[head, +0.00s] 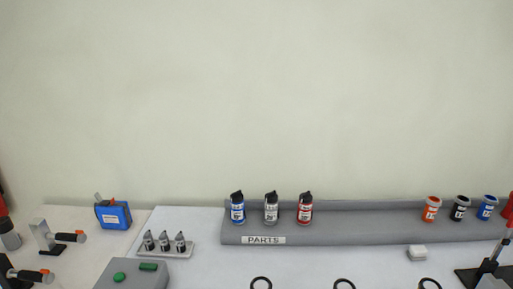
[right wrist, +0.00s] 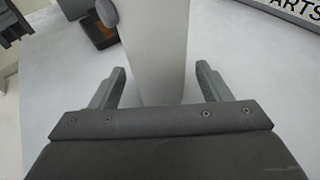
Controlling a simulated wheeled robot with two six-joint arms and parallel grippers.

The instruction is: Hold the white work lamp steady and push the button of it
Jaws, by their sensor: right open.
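In the right wrist view a pale, flat-sided upright body (right wrist: 155,55), which looks like the white work lamp, stands between the two fingers of my right gripper (right wrist: 155,85). The fingers are open, one on each side, with gaps showing beside the body. Its lower end is hidden behind the gripper's palm. A rounded grey piece (right wrist: 107,12) shows at its upper left edge; I cannot tell whether it is the button. I cannot make out the lamp for certain in the head view. My left gripper is in neither view.
A grey shelf marked PARTS (head: 330,234) holds several bottles and jars. A small white block (head: 418,253) lies before it. A grey box with green buttons (head: 135,275) and a blue case (head: 113,215) are at left. A dark item with an orange patch (right wrist: 97,32) lies near the pale body.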

